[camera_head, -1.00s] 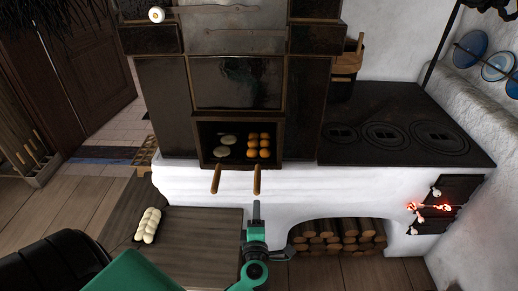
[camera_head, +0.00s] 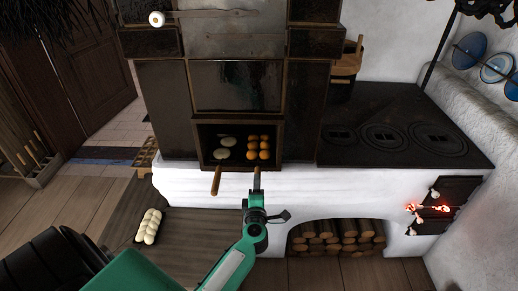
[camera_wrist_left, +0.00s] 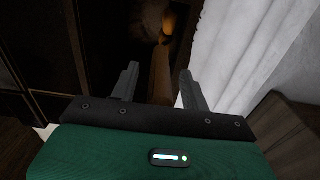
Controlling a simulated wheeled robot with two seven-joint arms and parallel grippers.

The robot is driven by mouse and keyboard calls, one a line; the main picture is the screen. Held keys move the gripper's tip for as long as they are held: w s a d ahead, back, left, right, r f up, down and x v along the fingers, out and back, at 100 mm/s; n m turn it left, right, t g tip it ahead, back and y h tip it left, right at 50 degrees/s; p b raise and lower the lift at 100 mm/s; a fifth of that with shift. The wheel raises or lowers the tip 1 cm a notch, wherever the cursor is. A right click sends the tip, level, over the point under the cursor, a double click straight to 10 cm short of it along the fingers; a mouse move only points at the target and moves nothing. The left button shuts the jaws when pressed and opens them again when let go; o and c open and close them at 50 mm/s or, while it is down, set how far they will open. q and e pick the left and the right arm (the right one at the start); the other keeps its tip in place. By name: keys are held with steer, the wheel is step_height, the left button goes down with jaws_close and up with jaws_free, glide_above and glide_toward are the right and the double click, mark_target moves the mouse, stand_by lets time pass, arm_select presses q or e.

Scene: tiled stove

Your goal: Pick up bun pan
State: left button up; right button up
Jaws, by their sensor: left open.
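The golden-brown buns (camera_head: 264,146) sit in rows in the right half of the oven opening. A wooden handle projects from the oven below them, and I take it as the bun pan's; in the head view my gripper mostly covers it. In the left wrist view the wooden handle (camera_wrist_left: 161,72) lies between the fingers. My left gripper (camera_head: 257,178) is in front of the oven at this handle, with its fingers (camera_wrist_left: 158,80) apart on either side. I cannot tell whether they touch it. My right gripper is not in view.
A second wooden handle (camera_head: 216,181) projects to the left, below pale rounds (camera_head: 223,153) in the oven. A braided loaf (camera_head: 148,227) lies on the lower left surface. The dark stove top (camera_head: 400,125) is at the right, with firewood (camera_head: 337,237) stacked below.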

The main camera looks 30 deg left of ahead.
arm_select(q)
jaws_close()
steer(key=shift+r, duration=0.1)
